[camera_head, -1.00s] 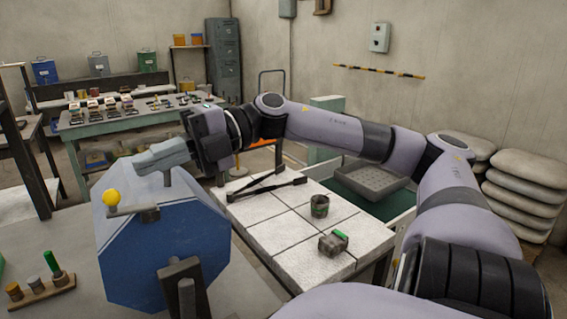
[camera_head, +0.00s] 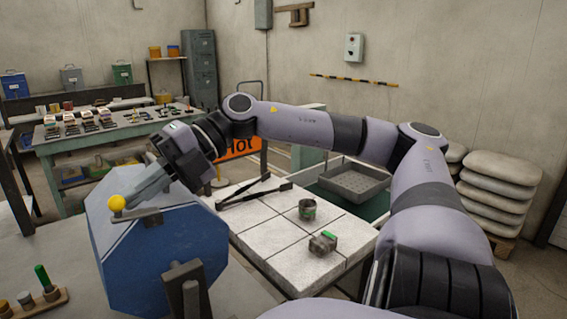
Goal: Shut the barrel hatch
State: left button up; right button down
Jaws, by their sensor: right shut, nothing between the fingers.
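The blue eight-sided barrel (camera_head: 150,265) stands at lower left on the grey bench, with a dark bracket and post at its near end. A crank with a yellow ball knob (camera_head: 116,203) sticks out at its upper left. I cannot make out the hatch's edge or how far it is open. My right gripper (camera_head: 138,198) is shut and empty, its fingers pointing down and left at the barrel's top, just right of the knob. I cannot tell whether the fingertips touch the barrel. My left gripper is out of view.
A white tiled table (camera_head: 262,236) right of the barrel holds tongs (camera_head: 255,190), a dark green-marked cup (camera_head: 307,210) and a small block (camera_head: 323,243). A wooden rack (camera_head: 35,302) with coloured pegs stands left of the barrel. My right arm spans above the table.

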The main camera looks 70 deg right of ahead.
dwell(0.3)
jog(key=shift+d+r+p, duration=0.1)
jog(key=shift+r+p, duration=0.3)
jog(key=shift+r, duration=0.1)
notch_tip(320, 180, up, 3)
jog(key=p, duration=0.3)
jog(key=shift+s+d+r, duration=0.1)
jog(key=shift+d+r, duration=0.05)
notch_tip(320, 180, up, 10)
jog(key=d, duration=0.1)
jog(key=shift+s+f, duration=0.2)
jog(key=shift+s, duration=0.1)
jog(key=shift+s+d, duration=0.1)
